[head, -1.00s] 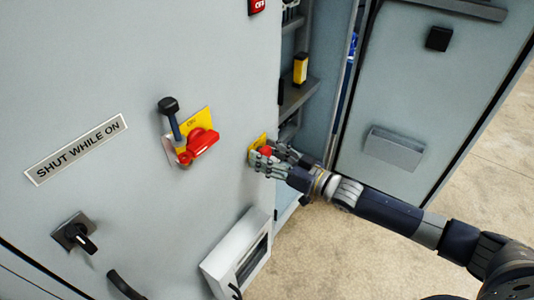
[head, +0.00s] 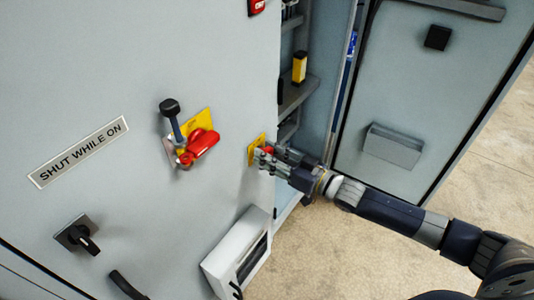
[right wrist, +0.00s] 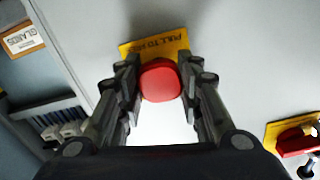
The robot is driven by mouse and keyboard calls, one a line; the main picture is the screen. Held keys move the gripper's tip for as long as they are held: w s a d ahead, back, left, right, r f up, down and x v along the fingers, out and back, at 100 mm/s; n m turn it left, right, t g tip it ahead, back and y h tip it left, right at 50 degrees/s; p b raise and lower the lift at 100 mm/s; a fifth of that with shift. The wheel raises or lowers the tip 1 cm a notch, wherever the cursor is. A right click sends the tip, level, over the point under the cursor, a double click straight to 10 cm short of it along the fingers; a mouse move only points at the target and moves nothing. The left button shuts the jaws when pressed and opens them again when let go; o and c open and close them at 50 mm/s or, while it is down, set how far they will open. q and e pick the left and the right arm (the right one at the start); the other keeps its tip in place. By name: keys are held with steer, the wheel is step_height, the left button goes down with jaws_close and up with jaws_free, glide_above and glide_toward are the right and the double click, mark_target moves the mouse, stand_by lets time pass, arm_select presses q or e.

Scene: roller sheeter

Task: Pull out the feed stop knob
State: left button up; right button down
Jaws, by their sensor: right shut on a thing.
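The feed stop knob (right wrist: 160,82) is a red round knob on a yellow plate (right wrist: 158,45) with dark lettering, fixed to the grey cabinet face. In the head view the yellow plate (head: 254,150) is at the cabinet's right edge, and the knob is mostly hidden behind my fingers. My right gripper (head: 267,156) reaches in from the right. In the right wrist view its two fingers (right wrist: 161,90) stand on both sides of the knob, shut on it. My left gripper is in no view.
A red lever (head: 199,146) on a yellow plate, with a dark-knobbed handle, sits left of the knob. Below are a black rotary switch (head: 80,236) and a white box (head: 237,252). The open cabinet with shelves (head: 298,95) lies right of the knob.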

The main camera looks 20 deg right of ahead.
steer(key=c, duration=1.1)
jaws_free()
steer(key=shift+s+d, duration=0.15)
steer(key=v, duration=1.2)
steer(key=shift+d, duration=0.1)
